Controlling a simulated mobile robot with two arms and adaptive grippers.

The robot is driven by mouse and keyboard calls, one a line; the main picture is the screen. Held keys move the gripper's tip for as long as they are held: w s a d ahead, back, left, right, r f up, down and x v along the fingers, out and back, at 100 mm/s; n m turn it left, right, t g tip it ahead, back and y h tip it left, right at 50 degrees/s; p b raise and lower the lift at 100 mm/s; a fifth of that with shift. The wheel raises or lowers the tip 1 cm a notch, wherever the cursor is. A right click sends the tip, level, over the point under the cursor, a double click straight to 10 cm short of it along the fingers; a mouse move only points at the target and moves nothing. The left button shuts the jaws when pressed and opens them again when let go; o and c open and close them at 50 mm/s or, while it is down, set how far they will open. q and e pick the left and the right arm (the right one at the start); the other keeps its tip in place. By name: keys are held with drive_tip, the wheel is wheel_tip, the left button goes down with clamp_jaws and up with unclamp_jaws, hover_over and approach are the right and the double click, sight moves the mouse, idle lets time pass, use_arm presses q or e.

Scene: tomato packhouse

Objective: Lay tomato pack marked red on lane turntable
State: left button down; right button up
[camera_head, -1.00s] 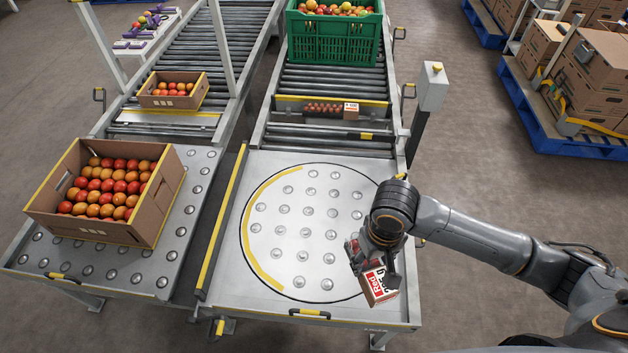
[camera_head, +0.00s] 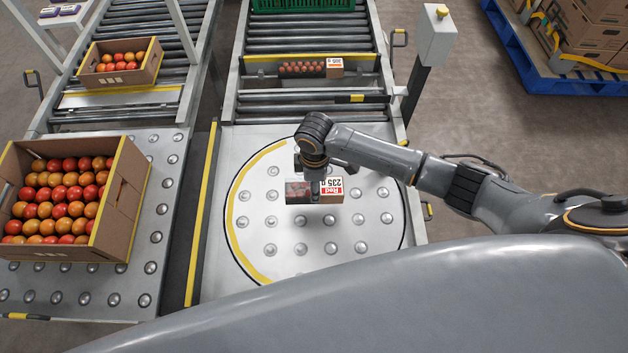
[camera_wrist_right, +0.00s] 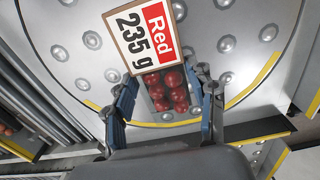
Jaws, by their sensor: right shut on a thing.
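The tomato pack (camera_head: 299,192) carries a white label with a red "Red" band and "235 g". In the right wrist view the pack (camera_wrist_right: 166,92) shows several small red tomatoes beside its label. My right gripper (camera_head: 316,188) is shut on the pack, with a blue finger on either side of it in the wrist view (camera_wrist_right: 168,103). The pack is over the lane turntable (camera_head: 290,251), a round plate with ball studs and a yellow arc. I cannot tell whether the pack touches the plate. My left gripper is not in view.
Another tomato pack (camera_head: 303,69) lies on the roller lane behind the turntable. A large carton of tomatoes (camera_head: 117,210) stands on the left ball table, and a smaller carton (camera_head: 147,70) behind it. A grey post with a yellow button (camera_head: 436,40) stands at the right.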

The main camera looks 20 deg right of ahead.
wheel_tip(320, 180, down, 5)
drive_tip(key=b, duration=0.4)
drive_tip(key=shift+r+b, duration=0.2)
drive_tip(key=shift+b, duration=0.15)
drive_tip(key=shift+f+b, duration=0.3)
drive_tip(key=shift+f, duration=1.1)
drive_tip(key=shift+f, duration=0.35)
drive_tip(key=o, duration=1.4)
wheel_tip(320, 180, up, 12)
